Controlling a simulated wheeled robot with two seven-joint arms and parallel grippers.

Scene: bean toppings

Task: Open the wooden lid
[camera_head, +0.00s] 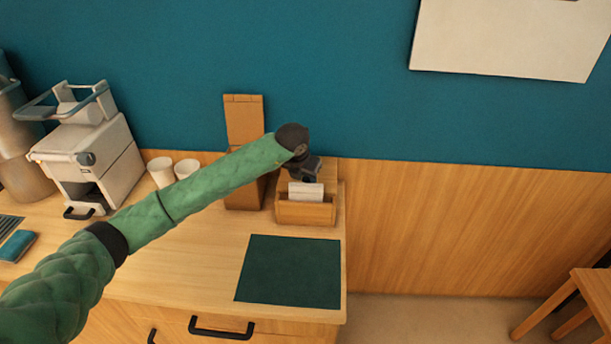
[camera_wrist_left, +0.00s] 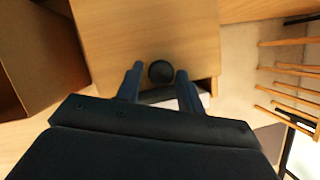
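The wooden box (camera_head: 306,212) stands near the counter's right end, with white paper items (camera_head: 306,191) in its front compartment. Its flat wooden lid (camera_wrist_left: 150,30) looks closed in the left wrist view and has a round dark knob (camera_wrist_left: 160,72). My left gripper (camera_head: 305,176) is over this box in the head view and hides much of the lid. In the left wrist view its two fingers (camera_wrist_left: 159,76) stand apart on either side of the knob, with a visible gap to it. My right gripper is in neither view.
A taller brown box (camera_head: 243,118) with a raised lid stands just left; its open inside shows in the left wrist view (camera_wrist_left: 40,55). Two white cups (camera_head: 186,168) and a white machine (camera_head: 88,160) are further left. A dark green mat (camera_head: 290,271) lies in front.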

